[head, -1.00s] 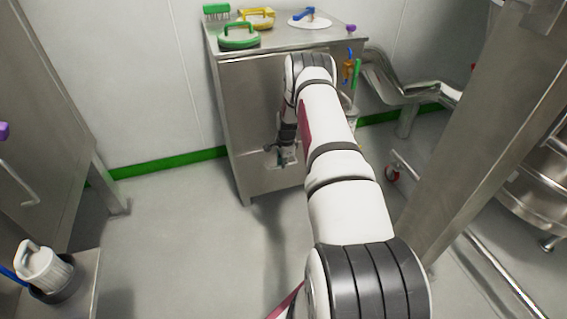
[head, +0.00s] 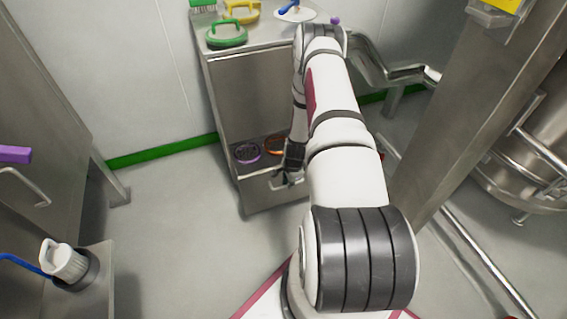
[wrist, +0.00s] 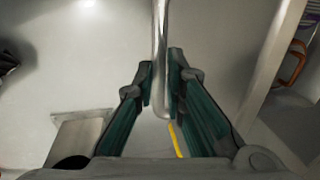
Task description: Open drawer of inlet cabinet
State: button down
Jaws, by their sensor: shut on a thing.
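The steel inlet cabinet (head: 250,95) stands against the back wall. Its low drawer (head: 262,203) is pulled out towards me, and its inside shows from above. My gripper (head: 286,178) is at the drawer's front, with the arm reaching down in front of the cabinet's right side. In the wrist view my gripper (wrist: 161,82) is shut on the drawer's metal bar handle (wrist: 160,35), which runs between the two green-padded fingers. The arm hides the right part of the drawer and its contents.
Inside the drawer lie a purple ring-shaped item (head: 247,152) and an orange one (head: 274,145). A green-handled item (head: 227,36) sits on the cabinet top. A slanted steel post (head: 470,120) stands right of my arm. The floor left of the drawer is clear.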

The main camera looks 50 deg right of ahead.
jog(key=s+a+p, duration=0.3)
jog(key=s+a, duration=0.2)
jog(key=s, duration=0.5)
jog(key=shift+p, duration=0.3)
jog(key=c, duration=1.7)
grip_release()
jog(key=shift+o, duration=0.2)
jog(key=shift+d, duration=0.1)
notch_tip(320, 180, up, 12)
jog(key=s+a, duration=0.1)
jog(key=s, duration=0.1)
jog(key=shift+f, duration=0.15)
